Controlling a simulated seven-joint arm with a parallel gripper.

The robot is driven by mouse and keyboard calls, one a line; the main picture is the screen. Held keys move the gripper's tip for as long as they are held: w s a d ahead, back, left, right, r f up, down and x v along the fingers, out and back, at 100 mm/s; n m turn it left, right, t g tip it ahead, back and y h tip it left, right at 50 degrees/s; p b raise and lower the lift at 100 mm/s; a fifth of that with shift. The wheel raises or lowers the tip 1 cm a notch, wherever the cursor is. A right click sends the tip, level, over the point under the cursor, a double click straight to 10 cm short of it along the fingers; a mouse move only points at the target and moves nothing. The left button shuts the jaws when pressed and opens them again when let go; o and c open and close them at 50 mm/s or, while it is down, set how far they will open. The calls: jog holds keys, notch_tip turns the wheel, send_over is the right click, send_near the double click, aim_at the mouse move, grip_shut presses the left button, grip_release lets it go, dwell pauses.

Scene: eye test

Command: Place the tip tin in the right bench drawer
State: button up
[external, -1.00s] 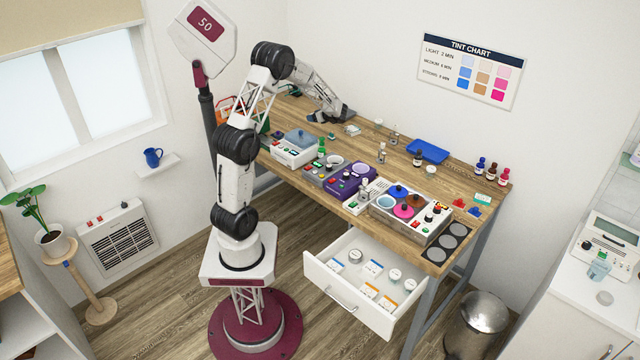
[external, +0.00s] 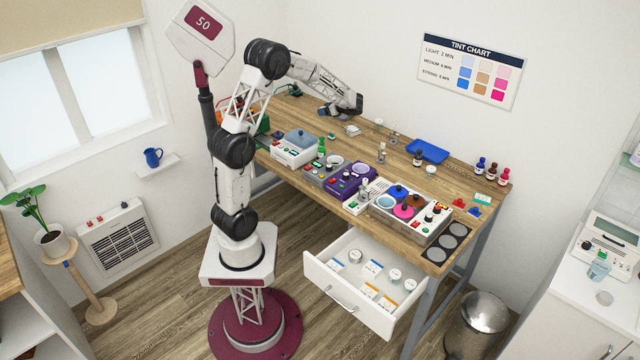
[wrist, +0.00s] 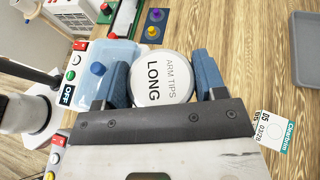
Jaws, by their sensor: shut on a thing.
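The tip tin (wrist: 163,92) is round with a white lid reading "ARM TIPS LONG" in the wrist view. My gripper (wrist: 163,82) is shut on it, with one blue finger on each side. In the external view my gripper (external: 334,112) is over the back left part of the bench; I cannot make out the tin there. The right bench drawer (external: 345,306) is pulled open under the bench's right part, well away from my gripper. Inside it are several round tins and small labelled boxes, with some bare floor between them.
The wooden bench (external: 290,108) carries a row of devices along its front, including a purple unit (external: 350,180) and a heater with coloured pots (external: 410,222). A blue tray (external: 427,151) lies at the back. A metal bin (external: 476,325) stands right of the drawer.

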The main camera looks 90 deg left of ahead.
jog(key=w+d+f+n+h, duration=0.2)
jog(key=w+d+n+h, duration=0.25)
jog(key=d, duration=1.05)
jog(key=w+d+f+n+t+h, duration=0.1)
jog(key=w+d+n+h, duration=0.35)
jog(key=d, duration=0.95)
jog(key=w+d+f+n+h, duration=0.2)
jog(key=w+d+n+h, duration=0.3)
jog(key=d, duration=1)
jog(key=s+d+r+n+t+h, duration=0.1)
jog(key=d+r+n+t+h, duration=0.3)
jog(key=d, duration=0.9)
jog(key=s+d+r+n+t+y, duration=0.15)
jog(key=d+n+t, duration=0.45)
jog(key=d, duration=0.6)
jog(key=d+r+n+t+h, duration=0.2)
jog(key=d+r+n+t, duration=0.3)
jog(key=d, duration=0.8)
send_over(355, 286)
notch_tip(355, 286, down, 29)
jog(key=shift+r+m+t, duration=0.2)
jog(key=shift+m+t, duration=0.2)
jog(key=shift+w+d, duration=0.1)
jog(key=shift+f, duration=2.9)
jog(key=shift+h, duration=0.25)
jog(key=shift+f, duration=2.05)
